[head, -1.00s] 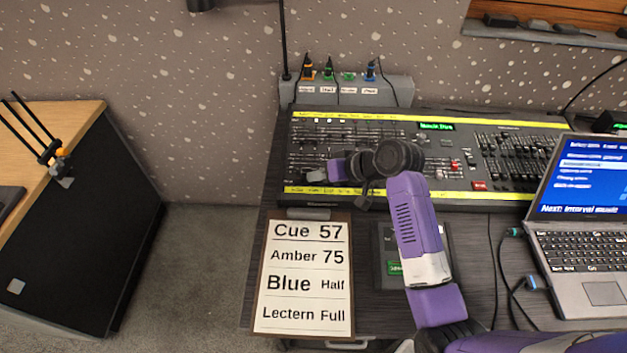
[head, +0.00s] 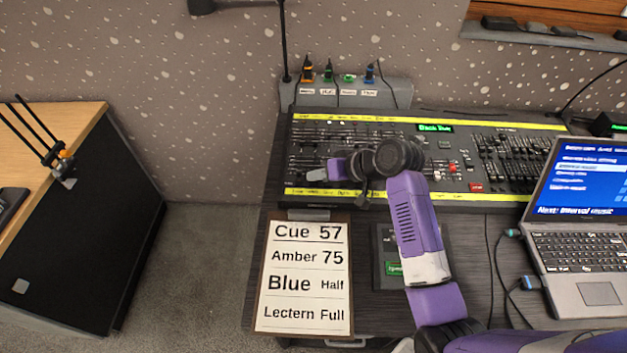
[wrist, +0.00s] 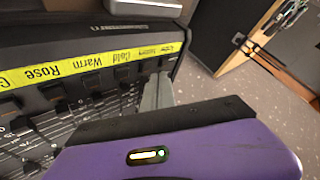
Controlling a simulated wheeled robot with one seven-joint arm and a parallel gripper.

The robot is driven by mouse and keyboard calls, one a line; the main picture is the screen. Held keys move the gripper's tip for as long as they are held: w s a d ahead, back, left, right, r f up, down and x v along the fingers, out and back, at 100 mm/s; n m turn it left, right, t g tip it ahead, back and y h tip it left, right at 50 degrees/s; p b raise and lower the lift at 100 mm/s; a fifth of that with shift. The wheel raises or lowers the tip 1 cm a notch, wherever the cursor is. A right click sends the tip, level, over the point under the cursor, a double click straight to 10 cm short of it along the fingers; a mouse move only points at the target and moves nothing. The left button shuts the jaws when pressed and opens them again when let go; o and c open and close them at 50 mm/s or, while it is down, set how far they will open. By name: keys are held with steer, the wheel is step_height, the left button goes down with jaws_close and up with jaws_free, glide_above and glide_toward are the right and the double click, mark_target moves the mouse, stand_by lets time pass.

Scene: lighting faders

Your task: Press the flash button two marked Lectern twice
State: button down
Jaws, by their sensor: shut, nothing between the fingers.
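The lighting console (head: 455,195) lies on the dark desk, with a yellow label strip along its near edge. In the wrist view the strip (wrist: 30,74) appears upside down and reads Rose, Warm and Cold, then two smaller words. The smaller word beside Cold (wrist: 148,50) looks like Lectern but is hard to read. A row of dark buttons runs along the strip; the one by that word is partly hidden by my fingers. My gripper (head: 317,174) is shut and empty over the console's near left part. It also shows in the wrist view (wrist: 158,92), its tips close to the buttons; contact cannot be told.
A cue card on a clipboard (head: 301,285) lies in front of the console. A small dark box (head: 385,280) with a green display sits beside it, partly behind my arm. An open laptop (head: 580,240) with cables stands at the right. A socket box (head: 345,92) stands behind the console.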

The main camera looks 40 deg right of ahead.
mark_target(317, 188)
step_height(317, 188, up, 5)
steer(key=p, duration=0.5)
steer(key=shift+s+a, duration=0.15)
stand_by(0.8)
